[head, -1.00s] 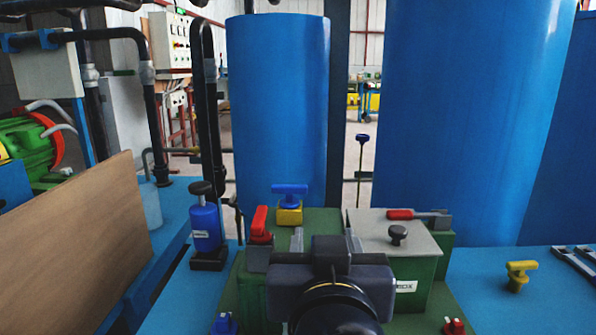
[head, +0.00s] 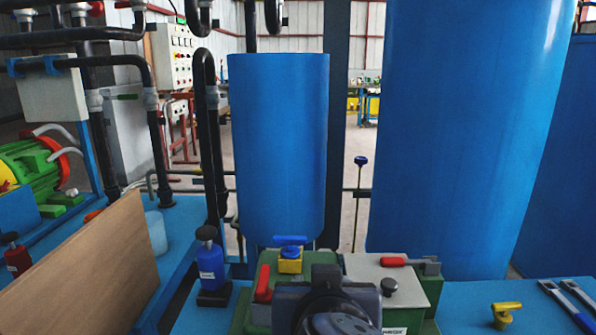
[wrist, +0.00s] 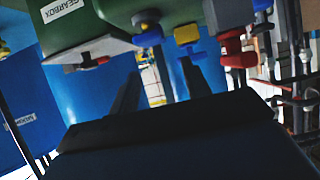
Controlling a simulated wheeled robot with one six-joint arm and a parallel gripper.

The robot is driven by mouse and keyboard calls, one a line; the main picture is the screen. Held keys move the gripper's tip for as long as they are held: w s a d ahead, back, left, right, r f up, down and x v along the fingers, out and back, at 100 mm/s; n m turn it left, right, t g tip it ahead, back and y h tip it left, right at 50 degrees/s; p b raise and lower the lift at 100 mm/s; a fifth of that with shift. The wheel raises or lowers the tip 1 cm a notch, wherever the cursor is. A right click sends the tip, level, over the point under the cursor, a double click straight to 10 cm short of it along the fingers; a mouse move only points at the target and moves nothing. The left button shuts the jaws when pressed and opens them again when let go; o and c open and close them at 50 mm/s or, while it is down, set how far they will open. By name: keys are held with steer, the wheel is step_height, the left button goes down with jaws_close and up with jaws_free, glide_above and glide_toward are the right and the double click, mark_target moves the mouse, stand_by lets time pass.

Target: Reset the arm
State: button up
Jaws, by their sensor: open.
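My gripper (wrist: 160,82) is open, with two dark fingers standing apart in the wrist view and nothing between them. In the head view my dark wrist shows at the bottom centre, in front of the green gearbox unit (head: 420,293), and hides part of it; the fingertips do not show clearly there. The wrist view is upside down, with the gearbox label (wrist: 62,10) at its top. Past the fingers are the blue valve handle on a yellow base (wrist: 187,36) and the red lever (wrist: 236,48). I see no contact with them.
Two big blue tanks (head: 280,150) (head: 465,130) stand behind the gearbox. A blue bottle (head: 210,265) stands left of it and a brown board (head: 90,270) leans further left. A yellow valve (head: 506,312) and metal tools (head: 570,300) lie right. A red bottle (head: 16,258) is far left.

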steer(key=shift+w+r+g+p, duration=0.6)
steer(key=shift+g+p, duration=0.6)
steer(key=shift+p, duration=2.9)
steer(key=g+p, duration=0.1)
steer(key=p, duration=0.2)
steer(key=shift+w, duration=0.25)
steer(key=shift+w+f, duration=0.1)
steer(key=shift+f, duration=0.05)
